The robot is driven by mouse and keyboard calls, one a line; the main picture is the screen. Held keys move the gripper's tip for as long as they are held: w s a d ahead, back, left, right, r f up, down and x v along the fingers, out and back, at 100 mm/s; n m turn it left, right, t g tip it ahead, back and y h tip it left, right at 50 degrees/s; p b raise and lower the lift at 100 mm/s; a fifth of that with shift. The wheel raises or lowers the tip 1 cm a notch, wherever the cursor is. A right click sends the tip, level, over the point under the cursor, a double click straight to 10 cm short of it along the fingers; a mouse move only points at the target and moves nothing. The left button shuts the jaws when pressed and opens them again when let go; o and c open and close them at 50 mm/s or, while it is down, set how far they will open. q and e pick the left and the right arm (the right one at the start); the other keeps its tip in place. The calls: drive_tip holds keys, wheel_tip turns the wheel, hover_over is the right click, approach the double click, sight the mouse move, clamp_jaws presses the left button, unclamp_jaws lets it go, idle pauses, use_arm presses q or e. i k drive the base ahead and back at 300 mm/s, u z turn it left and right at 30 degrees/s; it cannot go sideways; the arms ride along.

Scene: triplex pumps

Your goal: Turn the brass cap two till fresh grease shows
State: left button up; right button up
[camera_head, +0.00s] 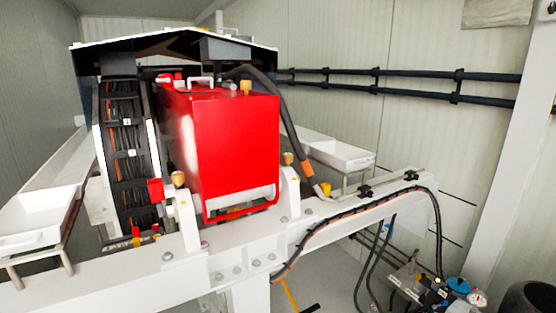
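Two brass caps stand upright on white bearing posts at the front of the red pump housing (230,140). One brass cap (178,179) is on the left post (186,215), and another brass cap (287,158) is on the right post (290,190). A further brass-coloured fitting (246,87) sits on top of the red housing. I cannot read a number on any cap, so I cannot tell which is cap two. No fresh grease can be made out. Neither of my grippers is in view.
A white beam (120,277) runs across the front. White trays flank the pump at left (35,222) and right (335,153). A black hose (290,125) arches down the housing's right side. Gauges and valves (455,290) stand low at the right. Black pipes (410,82) line the wall.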

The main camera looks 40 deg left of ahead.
sight(287, 158)
drive_tip(key=u, duration=1.4)
